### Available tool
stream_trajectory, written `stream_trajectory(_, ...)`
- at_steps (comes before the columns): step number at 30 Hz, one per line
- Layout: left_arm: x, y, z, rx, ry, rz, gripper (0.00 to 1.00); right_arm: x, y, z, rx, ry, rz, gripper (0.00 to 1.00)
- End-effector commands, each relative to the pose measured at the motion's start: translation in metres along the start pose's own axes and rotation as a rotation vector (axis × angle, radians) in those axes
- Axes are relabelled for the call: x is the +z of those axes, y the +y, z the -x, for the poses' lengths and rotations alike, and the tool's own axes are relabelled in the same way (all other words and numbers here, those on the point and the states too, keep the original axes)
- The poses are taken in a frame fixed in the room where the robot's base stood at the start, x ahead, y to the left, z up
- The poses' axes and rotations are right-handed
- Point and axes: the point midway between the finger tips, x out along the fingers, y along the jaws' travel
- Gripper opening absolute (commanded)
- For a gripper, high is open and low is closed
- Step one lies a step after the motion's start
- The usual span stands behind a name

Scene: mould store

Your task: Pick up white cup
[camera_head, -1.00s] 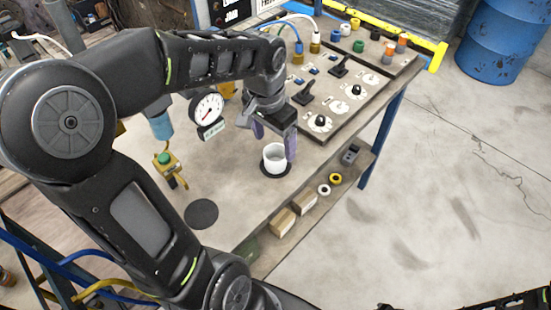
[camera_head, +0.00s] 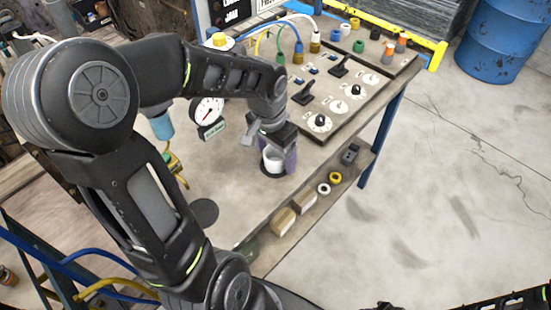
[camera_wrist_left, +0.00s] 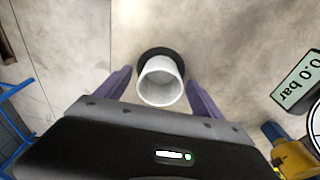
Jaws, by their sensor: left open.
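The white cup (camera_head: 272,160) stands upright on a round black mat (camera_head: 275,174) near the edge of the bench. It also shows in the left wrist view (camera_wrist_left: 160,82), where the black mat (camera_wrist_left: 150,53) rims it at the top. My left gripper (camera_head: 279,157) is open at the cup. In the left wrist view its two purple fingers (camera_wrist_left: 160,88) lie on either side of the cup, with gaps between them and its wall. The cup's upper part is partly covered by the gripper in the head view. My right gripper is not in view.
A pressure gauge (camera_head: 206,112) stands left of the cup. A control panel (camera_head: 335,95) with knobs and levers lies behind it. Another dark round mat (camera_head: 204,212) is bare. A lower shelf holds small blocks (camera_head: 283,222) and a yellow ring (camera_head: 335,178).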

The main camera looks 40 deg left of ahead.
Motion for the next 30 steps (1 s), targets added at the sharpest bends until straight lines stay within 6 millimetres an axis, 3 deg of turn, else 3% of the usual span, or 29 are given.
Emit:
stream_trajectory(7, -0.0001, 0.0000, 0.0003, 0.000, 0.000, 0.000, 0.76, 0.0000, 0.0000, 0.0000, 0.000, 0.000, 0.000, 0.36)
stream_trajectory(30, 0.0000, 0.0000, 0.0002, 0.000, 0.000, 0.000, 0.14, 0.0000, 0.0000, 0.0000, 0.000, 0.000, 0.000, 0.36)
